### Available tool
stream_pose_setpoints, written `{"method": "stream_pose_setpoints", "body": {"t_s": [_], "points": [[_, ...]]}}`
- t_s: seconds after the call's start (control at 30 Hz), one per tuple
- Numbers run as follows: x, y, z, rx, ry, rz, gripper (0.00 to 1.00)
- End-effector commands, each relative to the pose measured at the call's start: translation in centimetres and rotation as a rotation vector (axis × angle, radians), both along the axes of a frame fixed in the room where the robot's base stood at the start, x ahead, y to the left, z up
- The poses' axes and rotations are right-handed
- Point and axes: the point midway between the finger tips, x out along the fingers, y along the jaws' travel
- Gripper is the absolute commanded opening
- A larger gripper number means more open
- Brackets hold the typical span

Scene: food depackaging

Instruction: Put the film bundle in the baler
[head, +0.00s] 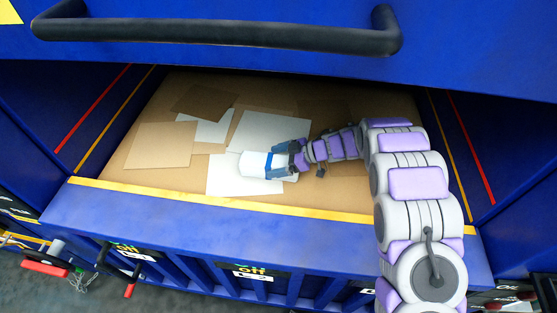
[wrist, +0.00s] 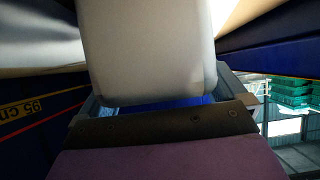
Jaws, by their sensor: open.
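The baler is a blue machine with its chamber open, and its front ledge (head: 260,240) has a yellow edge strip. A whitish block, seemingly the film bundle (head: 254,166), is inside the chamber, low over the flat sheets. I cannot tell whether it touches them. My gripper (head: 277,165) reaches in from the right, at the block's right end. In the wrist view the pale, rounded bundle (wrist: 150,50) fills the top middle, between the open fingers of my gripper (wrist: 155,95). The bundle hides much of the fingers and the chamber beyond.
Flat brown and white sheets, such as a tan sheet (head: 158,146), cover the chamber floor. A blue panel with a black bar handle (head: 215,35) hangs over the opening. Blue side walls (head: 85,120) bound the chamber. Straps with red handles (head: 45,268) hang at the lower left.

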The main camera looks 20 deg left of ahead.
Motion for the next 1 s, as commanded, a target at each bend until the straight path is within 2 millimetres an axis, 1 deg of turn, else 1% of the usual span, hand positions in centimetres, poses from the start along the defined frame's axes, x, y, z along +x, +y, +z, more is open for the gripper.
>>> {"method": "stream_pose_setpoints", "body": {"t_s": [0.07,0.17,0.27,0.5,0.7,0.83,1.0], "points": [[0.0,-0.1,0.1,0.001,-0.001,0.0,0.98],[0.3,-0.9,0.7,0.002,-0.001,-0.003,0.98],[0.7,-2.2,1.5,0.002,-0.002,-0.004,0.98],[2.0,-6.0,3.9,0.002,-0.002,-0.003,0.98],[2.9,-8.6,5.3,-0.001,-0.004,-0.003,0.98],[3.1,-9.6,5.8,-0.001,-0.002,0.0,0.98],[3.2,-10.0,6.0,0.0,0.0,0.0,0.98]]}}
